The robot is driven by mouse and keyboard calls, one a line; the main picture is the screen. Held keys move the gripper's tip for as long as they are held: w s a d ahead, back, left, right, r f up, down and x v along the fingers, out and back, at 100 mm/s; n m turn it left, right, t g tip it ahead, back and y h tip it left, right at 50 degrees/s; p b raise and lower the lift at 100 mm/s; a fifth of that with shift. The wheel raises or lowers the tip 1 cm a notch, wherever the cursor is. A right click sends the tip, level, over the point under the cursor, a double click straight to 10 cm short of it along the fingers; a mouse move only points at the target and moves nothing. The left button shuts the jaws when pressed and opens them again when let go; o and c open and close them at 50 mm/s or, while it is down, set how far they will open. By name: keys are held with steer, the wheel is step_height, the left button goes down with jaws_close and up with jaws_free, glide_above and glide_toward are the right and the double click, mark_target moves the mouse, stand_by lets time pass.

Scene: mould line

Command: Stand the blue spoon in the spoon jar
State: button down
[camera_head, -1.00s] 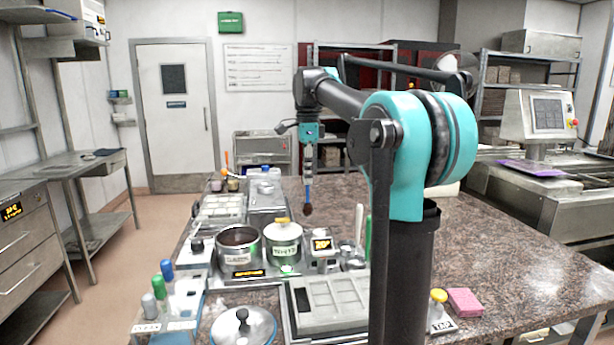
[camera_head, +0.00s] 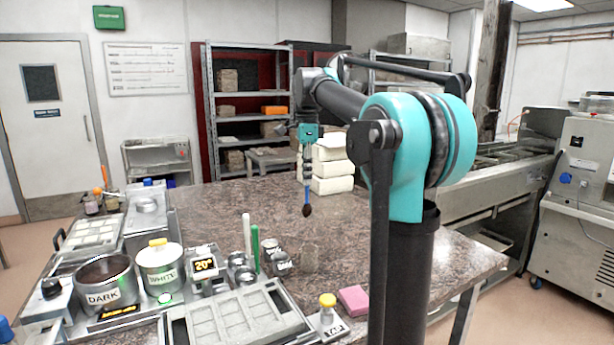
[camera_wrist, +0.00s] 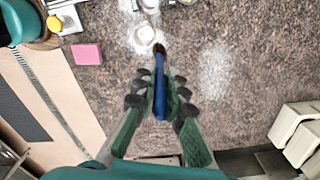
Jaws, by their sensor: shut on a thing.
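My gripper (camera_head: 307,180) is shut on the blue spoon (camera_head: 306,196), which hangs upright with its dark brown bowl end down, in the air above the table. In the wrist view the spoon (camera_wrist: 160,92) lies between the two fingers of my gripper (camera_wrist: 158,95), its dark tip pointing to the top of the picture.
A granite table (camera_head: 220,205) has free room at its back and middle. A pink block (camera_head: 354,300), a yellow-topped TAP item (camera_head: 328,313), small metal pots (camera_head: 281,263), a mould (camera_head: 235,318), a dark pot (camera_head: 103,283) and a white pot (camera_head: 160,268) stand in front. Pale stacked blocks (camera_head: 332,170) lie behind.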

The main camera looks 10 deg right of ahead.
steer(key=s+f, duration=0.4)
steer(key=f, duration=1)
steer(key=shift+f, duration=0.35)
stand_by(0.3)
steer(key=c, duration=1.5)
jaws_free()
step_height(320, 180, up, 12)
steer(key=shift+s, duration=0.1)
